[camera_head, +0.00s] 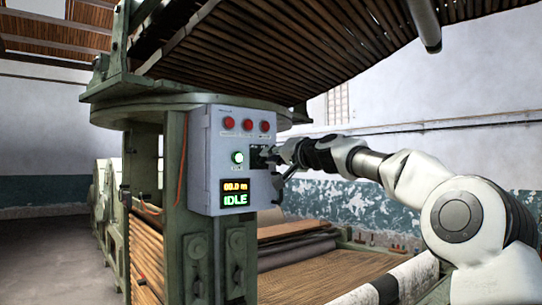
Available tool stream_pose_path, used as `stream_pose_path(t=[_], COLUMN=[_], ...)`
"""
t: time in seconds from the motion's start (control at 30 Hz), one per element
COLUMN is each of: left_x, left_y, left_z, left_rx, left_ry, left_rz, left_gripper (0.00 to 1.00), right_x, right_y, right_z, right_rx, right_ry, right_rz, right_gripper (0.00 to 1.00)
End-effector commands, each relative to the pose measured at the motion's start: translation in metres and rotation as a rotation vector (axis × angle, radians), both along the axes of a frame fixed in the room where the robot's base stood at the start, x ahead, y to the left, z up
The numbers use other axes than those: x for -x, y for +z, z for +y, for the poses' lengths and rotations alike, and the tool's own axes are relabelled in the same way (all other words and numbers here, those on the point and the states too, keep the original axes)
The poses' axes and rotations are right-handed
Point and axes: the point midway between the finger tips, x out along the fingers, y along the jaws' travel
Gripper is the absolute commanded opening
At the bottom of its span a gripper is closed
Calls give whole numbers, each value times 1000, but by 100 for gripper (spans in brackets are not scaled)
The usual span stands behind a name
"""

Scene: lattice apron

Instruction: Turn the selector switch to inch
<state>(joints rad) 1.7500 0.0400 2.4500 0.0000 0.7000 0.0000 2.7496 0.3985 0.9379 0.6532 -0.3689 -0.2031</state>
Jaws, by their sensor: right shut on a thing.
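A grey control box (205,160) is mounted on the green machine frame. Its display (236,192) reads "00.0 m" and "IDLE". The selector switch sits on a dark plate (257,153) at the right of the box's face, and my gripper largely hides it. My right gripper (268,156) reaches in from the right and is shut on the selector switch. The switch's position and its labels are too small and covered to read. My left gripper is not in view.
Three red buttons (229,123) line the top of the box, and a green lit button (237,157) sits left of my right gripper. A green post (173,200) stands left of the box. Slatted wood (330,275) lies below my right arm.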

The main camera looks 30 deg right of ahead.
Motion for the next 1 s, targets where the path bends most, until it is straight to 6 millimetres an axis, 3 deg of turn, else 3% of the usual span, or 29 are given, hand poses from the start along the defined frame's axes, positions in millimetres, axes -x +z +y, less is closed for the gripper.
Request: stream_pose_path(t=[0.37, 0.4, 0.47, 1.0], left_x=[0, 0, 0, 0], left_y=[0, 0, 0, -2], left_z=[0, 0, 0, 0], left_rx=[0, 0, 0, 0], left_ry=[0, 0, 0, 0], left_rz=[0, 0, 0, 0], left_gripper=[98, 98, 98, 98], right_x=[0, 0, 0, 0], right_y=[-1, -1, -1, -1], right_z=[0, 0, 0, 0], right_rx=[-9, -9, -9, 29], right_ry=[1, 1, 1, 1], right_rz=[1, 1, 1, -3], right_gripper=[0, 17, 38, 39])
